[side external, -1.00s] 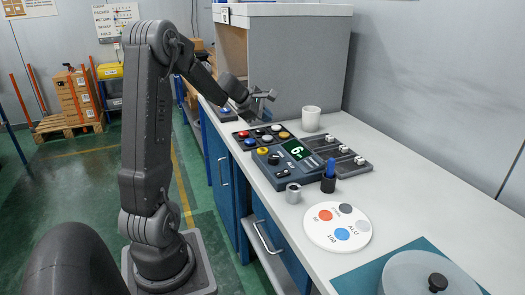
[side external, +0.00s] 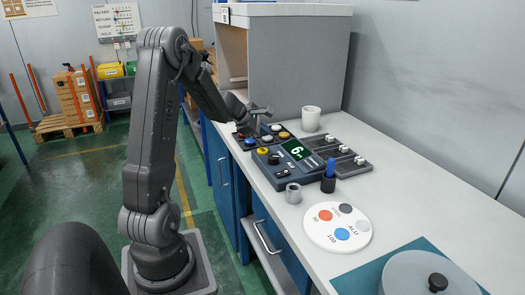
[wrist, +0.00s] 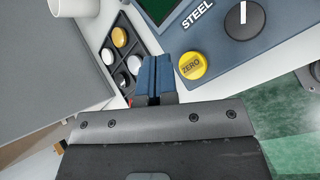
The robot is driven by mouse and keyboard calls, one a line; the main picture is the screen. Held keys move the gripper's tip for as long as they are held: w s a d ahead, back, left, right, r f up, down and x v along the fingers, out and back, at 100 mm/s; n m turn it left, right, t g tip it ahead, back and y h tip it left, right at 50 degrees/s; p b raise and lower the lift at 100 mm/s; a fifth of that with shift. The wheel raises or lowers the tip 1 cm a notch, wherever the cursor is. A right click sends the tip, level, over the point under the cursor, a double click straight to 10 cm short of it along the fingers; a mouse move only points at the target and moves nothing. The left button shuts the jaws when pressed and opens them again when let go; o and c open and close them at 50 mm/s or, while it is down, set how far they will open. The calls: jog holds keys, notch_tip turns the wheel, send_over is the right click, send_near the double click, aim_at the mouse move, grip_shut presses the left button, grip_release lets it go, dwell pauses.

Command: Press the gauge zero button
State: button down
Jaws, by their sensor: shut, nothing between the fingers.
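The gauge is a blue-grey box (side external: 283,173) on the bench with a lit green display (side external: 296,149) and a dark knob (wrist: 244,19). Its round yellow button (wrist: 192,65), marked ZERO, shows in the wrist view just right of my fingertips; in the side view the yellow button (side external: 262,151) is at the gauge's near left corner. My gripper (wrist: 153,62) is shut and empty, its two blue fingers together. It hangs beside the button, over the edge between the gauge and the button tray, apart from the button in the picture. Its exact height is unclear.
A black tray (wrist: 110,56) of several coloured round pieces lies left of my fingers. A white cup (side external: 311,119), a metal ring (side external: 293,193), a blue-topped holder (side external: 328,182) and a grey rack (side external: 350,166) stand around the gauge. A grey partition (side external: 295,75) rises behind.

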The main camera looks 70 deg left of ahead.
aim_at(263, 151)
jog(key=shift+f, duration=1.85)
jog(key=shift+f, duration=0.1)
dwell(0.5)
jog(key=shift+f, duration=0.3)
jog(key=shift+f, duration=0.4)
dwell(0.6)
jog(key=shift+r, duration=0.8)
jog(key=shift+r, duration=2.55)
jog(key=shift+d, duration=0.1)
